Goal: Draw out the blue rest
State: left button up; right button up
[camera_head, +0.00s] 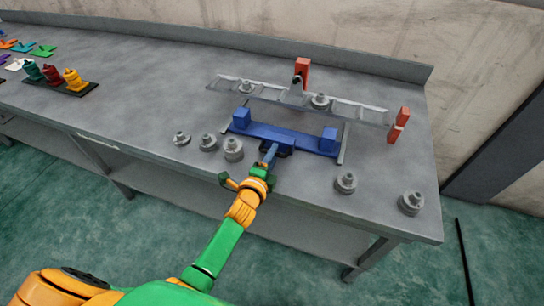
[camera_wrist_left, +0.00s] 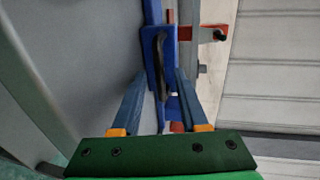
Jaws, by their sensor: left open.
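The blue rest (camera_head: 290,138) is a long bar with an upright block near each end. It lies between two grey rails (camera_head: 343,145) on the bench, below and in front of a grey ladder-like beam (camera_head: 350,106). My left gripper (camera_head: 269,153) is at the middle of the rest's front side. In the left wrist view its blue fingers (camera_wrist_left: 161,82) are spread, with the rest's dark handle (camera_wrist_left: 161,52) ahead between their tips. I cannot tell whether the fingers touch it. My right gripper is not in view.
Grey weights stand in front of the rest, left (camera_head: 233,149) and right (camera_head: 346,182); two more sit by the beam. Red posts stand behind (camera_head: 302,70) and at the beam's right end (camera_head: 399,124). Coloured parts (camera_head: 73,79) lie far left. The bench front is near my arm.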

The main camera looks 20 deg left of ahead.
pick_arm(q)
jog(key=p+v, duration=0.1)
jog(key=v, duration=0.6)
jog(key=shift+s+r, duration=0.1)
jog(key=shift+s, duration=0.05)
